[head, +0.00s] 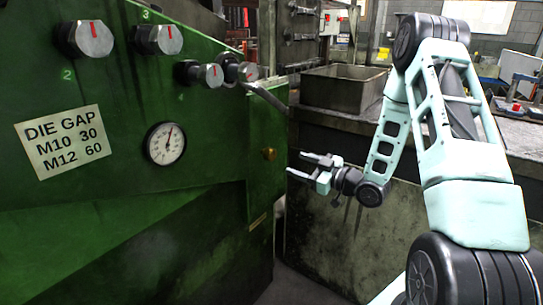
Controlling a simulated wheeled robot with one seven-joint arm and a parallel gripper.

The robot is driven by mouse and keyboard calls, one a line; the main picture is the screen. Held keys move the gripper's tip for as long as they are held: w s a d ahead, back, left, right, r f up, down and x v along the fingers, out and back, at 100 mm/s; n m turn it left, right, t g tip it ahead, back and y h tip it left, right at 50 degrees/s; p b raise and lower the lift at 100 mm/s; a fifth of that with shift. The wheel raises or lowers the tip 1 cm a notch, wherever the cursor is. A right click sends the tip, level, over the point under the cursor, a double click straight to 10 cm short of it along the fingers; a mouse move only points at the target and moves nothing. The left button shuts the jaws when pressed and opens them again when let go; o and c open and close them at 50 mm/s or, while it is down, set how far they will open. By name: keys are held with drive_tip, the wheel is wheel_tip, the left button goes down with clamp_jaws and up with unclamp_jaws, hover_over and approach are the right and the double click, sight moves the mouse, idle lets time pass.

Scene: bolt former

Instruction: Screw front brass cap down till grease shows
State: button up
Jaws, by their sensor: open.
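A small round brass cap (269,153) sits on the narrow right-hand face of the green machine (215,120). It is the only brass cap I can make out, and no grease can be made out at this size. My gripper (295,163) is open and empty. Its two fingers point left toward the cap, a short way to its right and slightly lower in the picture. The fingers look apart from the cap, with a gap between them and it.
The machine's front carries several bolt-like knobs (160,39) with red marks, a dial gauge (166,143) and a DIE GAP label (63,141). A bent metal lever (266,94) runs above the cap. A metal bin (343,87) stands on the bench behind my gripper.

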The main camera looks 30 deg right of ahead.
sight(274, 156)
drive_tip(key=x, duration=1)
drive_tip(key=shift+w+a+p, duration=0.1)
drive_tip(key=shift+w+p, duration=0.15)
drive_tip(key=shift+p, duration=0.15)
drive_tip(key=c, duration=1)
